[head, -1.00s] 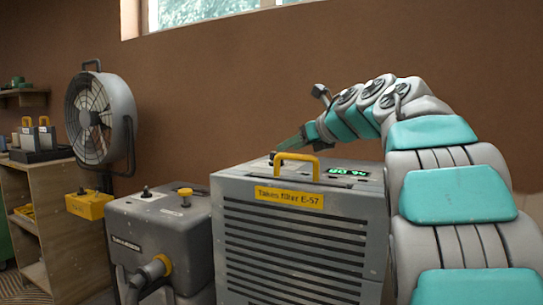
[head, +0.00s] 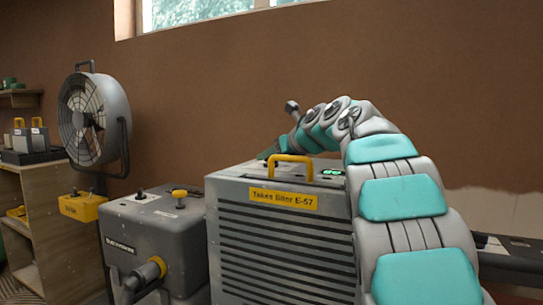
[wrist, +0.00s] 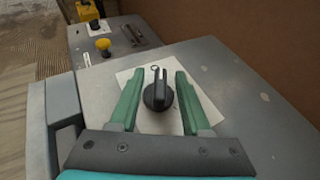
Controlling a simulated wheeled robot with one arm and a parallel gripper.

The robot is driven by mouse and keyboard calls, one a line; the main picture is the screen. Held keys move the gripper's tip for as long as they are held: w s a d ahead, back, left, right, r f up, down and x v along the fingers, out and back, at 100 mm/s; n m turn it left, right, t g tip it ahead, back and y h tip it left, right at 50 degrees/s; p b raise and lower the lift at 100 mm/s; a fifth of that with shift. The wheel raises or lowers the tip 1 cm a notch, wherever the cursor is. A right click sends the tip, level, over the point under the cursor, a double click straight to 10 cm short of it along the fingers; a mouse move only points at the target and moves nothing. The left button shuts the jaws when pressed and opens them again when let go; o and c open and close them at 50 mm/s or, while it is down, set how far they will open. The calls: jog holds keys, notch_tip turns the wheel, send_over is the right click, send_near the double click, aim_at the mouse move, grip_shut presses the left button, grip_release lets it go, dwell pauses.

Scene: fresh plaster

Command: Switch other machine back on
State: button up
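A grey louvred machine (head: 285,235) with a yellow label "Takes filter E-57" and a yellow handle (head: 290,160) stands in the middle of the head view. In the wrist view, a black rotary knob (wrist: 158,95) with a pale pointer line sits on a white plate (wrist: 152,125) on a grey machine top. My gripper (wrist: 159,72) is open, its green fingers on either side of the knob with gaps showing. In the head view my gripper (head: 268,153) is low behind the machine's top left edge, and the knob is hidden.
A grey unit (head: 155,235) with a yellow button (head: 179,195), a black knob and a hose stands to the left; its top shows in the wrist view (wrist: 110,45). Farther left are a yellow box (head: 82,207), a round fan (head: 92,120) and a wooden shelf (head: 45,215). A brown wall is behind.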

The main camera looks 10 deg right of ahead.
grip_shut()
dwell(0.4)
jog(key=shift+s+a+r+m+h+p, duration=0.1)
jog(key=shift+r+m+h+p, duration=0.2)
jog(key=shift+p, duration=0.35)
jog(key=m+h+p, duration=0.1)
jog(key=p, duration=0.1)
jog(key=shift+m+t+h+p, duration=0.3)
jog(key=shift+t+h+p, duration=0.05)
jog(key=shift+t+h, duration=0.05)
jog(key=shift+f+m+h+p, duration=0.3)
jog(key=shift+m+h+p, duration=0.1)
jog(key=shift+h, duration=0.1)
jog(key=shift+o, duration=0.4)
grip_release()
